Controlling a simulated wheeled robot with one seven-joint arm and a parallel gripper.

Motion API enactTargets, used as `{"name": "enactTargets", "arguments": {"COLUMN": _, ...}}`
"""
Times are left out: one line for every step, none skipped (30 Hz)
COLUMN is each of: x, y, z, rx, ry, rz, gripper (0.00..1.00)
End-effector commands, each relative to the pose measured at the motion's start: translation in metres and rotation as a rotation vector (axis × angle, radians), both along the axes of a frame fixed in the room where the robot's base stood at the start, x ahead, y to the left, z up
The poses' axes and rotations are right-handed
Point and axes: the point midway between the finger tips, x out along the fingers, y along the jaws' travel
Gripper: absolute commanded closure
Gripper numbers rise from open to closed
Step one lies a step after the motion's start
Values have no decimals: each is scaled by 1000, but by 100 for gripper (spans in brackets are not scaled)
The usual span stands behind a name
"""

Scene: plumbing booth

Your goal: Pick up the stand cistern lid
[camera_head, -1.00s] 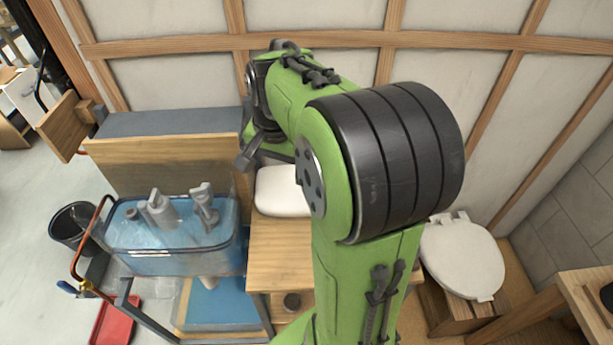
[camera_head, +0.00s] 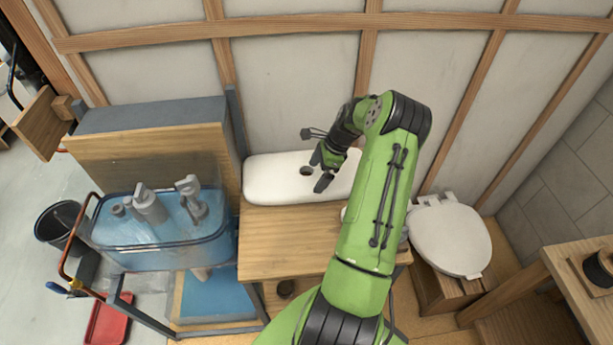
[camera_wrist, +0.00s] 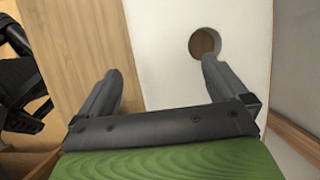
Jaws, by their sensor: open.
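The stand cistern lid (camera_head: 274,178) is a long white slab with rounded corners and a round hole. It lies at the back of the wooden stand against the panelled wall. In the wrist view the white lid (camera_wrist: 178,55) runs up the middle, with its hole at the upper right. My gripper (camera_head: 322,170) is open and empty over the lid, just right of the hole. In the wrist view my gripper (camera_wrist: 160,72) has its left finger over the wood beside the lid's edge and its right finger over the white surface near the hole. My arm hides part of the lid's right side.
A blue translucent tub (camera_head: 160,240) with grey fittings stands left of the stand's wooden top (camera_head: 285,240). A toilet with a white closed lid (camera_head: 450,240) is to the right. The wall (camera_head: 290,75) is close behind the lid. The stand's front top is largely clear.

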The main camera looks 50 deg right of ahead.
Motion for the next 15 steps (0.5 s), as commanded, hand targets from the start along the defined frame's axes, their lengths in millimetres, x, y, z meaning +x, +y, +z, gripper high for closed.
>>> {"name": "enactTargets", "arguments": {"x": 2, "y": 3, "z": -7, "rx": 0, "ry": 0, "rz": 1, "gripper": 0}}
{"name": "enactTargets", "arguments": {"x": 2, "y": 3, "z": -9, "rx": 0, "ry": 0, "rz": 1, "gripper": 0}}
{"name": "enactTargets", "arguments": {"x": 3, "y": 4, "z": -12, "rx": 0, "ry": 0, "rz": 1, "gripper": 0}}
{"name": "enactTargets", "arguments": {"x": 3, "y": 4, "z": -14, "rx": 0, "ry": 0, "rz": 1, "gripper": 0}}
{"name": "enactTargets", "arguments": {"x": 4, "y": 5, "z": -17, "rx": 0, "ry": 0, "rz": 1, "gripper": 0}}
{"name": "enactTargets", "arguments": {"x": 5, "y": 6, "z": -22, "rx": 1, "ry": 1, "rz": 2, "gripper": 0}}
{"name": "enactTargets", "arguments": {"x": 6, "y": 7, "z": -27, "rx": 1, "ry": 1, "rz": 2, "gripper": 0}}
{"name": "enactTargets", "arguments": {"x": 7, "y": 9, "z": -32, "rx": 2, "ry": 2, "rz": 2, "gripper": 0}}
{"name": "enactTargets", "arguments": {"x": 8, "y": 11, "z": -40, "rx": 2, "ry": 3, "rz": 2, "gripper": 0}}
{"name": "enactTargets", "arguments": {"x": 10, "y": 12, "z": -46, "rx": 2, "ry": 2, "rz": 2, "gripper": 0}}
{"name": "enactTargets", "arguments": {"x": 11, "y": 14, "z": -51, "rx": 2, "ry": 2, "rz": 3, "gripper": 0}}
{"name": "enactTargets", "arguments": {"x": 13, "y": 16, "z": -57, "rx": 2, "ry": 2, "rz": 2, "gripper": 0}}
{"name": "enactTargets", "arguments": {"x": 14, "y": 16, "z": -60, "rx": 0, "ry": 1, "rz": 1, "gripper": 0}}
{"name": "enactTargets", "arguments": {"x": 14, "y": 17, "z": -61, "rx": 0, "ry": 1, "rz": 1, "gripper": 0}}
{"name": "enactTargets", "arguments": {"x": 14, "y": 17, "z": -61, "rx": -2, "ry": 1, "rz": 2, "gripper": 0}}
